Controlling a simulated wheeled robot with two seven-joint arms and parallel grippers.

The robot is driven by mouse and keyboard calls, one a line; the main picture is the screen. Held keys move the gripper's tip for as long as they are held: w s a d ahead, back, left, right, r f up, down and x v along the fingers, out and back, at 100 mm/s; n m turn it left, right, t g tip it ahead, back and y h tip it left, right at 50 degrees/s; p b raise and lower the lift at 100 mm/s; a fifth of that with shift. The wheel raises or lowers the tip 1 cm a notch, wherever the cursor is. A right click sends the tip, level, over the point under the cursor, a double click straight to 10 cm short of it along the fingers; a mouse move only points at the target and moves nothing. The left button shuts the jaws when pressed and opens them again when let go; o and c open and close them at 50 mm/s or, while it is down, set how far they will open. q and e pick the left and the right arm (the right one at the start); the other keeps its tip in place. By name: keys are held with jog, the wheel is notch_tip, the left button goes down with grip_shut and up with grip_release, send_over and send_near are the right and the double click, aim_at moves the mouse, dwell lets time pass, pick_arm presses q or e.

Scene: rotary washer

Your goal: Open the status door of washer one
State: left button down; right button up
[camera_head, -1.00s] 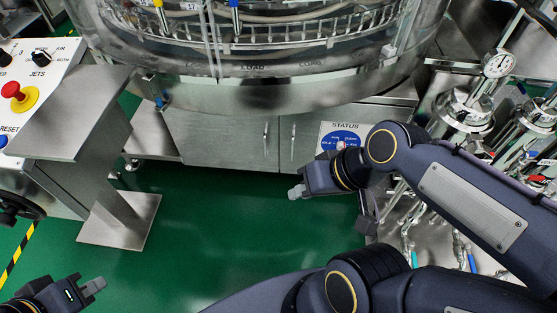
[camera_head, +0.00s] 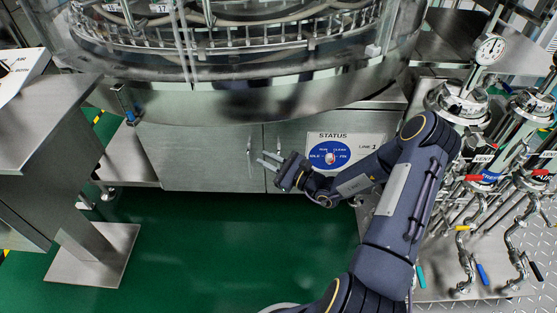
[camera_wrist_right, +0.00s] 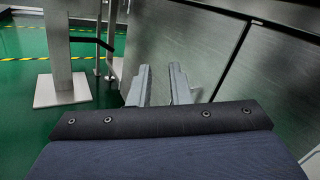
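The status door (camera_head: 292,136) is the right-hand steel cabinet door under the round washer, and it looks shut. It bears a STATUS sign with a blue dial (camera_head: 330,155). A slim vertical handle (camera_head: 277,145) is near its left edge, partly close to my gripper in the picture. My right gripper (camera_head: 268,160) is in front of the door's lower left part, fingers pointing left and apart, with nothing between them. In the right wrist view the two fingers (camera_wrist_right: 157,85) are also apart, beside a steel panel with a dark seam. My left gripper is out of view.
The left cabinet door (camera_head: 195,155) is shut, with its own handle (camera_head: 249,153). A steel pedestal (camera_head: 75,150) stands at left. Pipes, valves and a gauge (camera_head: 490,48) crowd the right. The green floor (camera_head: 220,245) in front is clear.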

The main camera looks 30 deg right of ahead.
jog(key=d+f+m+t+h, duration=0.1)
jog(key=d+f+m+h, duration=0.75)
jog(key=f, duration=0.25)
jog(key=shift+m, duration=0.25)
jog(key=w+b, duration=0.1)
jog(key=w, duration=0.2)
jog(key=w+b, duration=0.2)
jog(key=w, duration=0.2)
jog(key=shift+w+a, duration=0.2)
jog(key=shift+w, duration=0.1)
jog(key=shift+c, duration=0.3)
grip_shut()
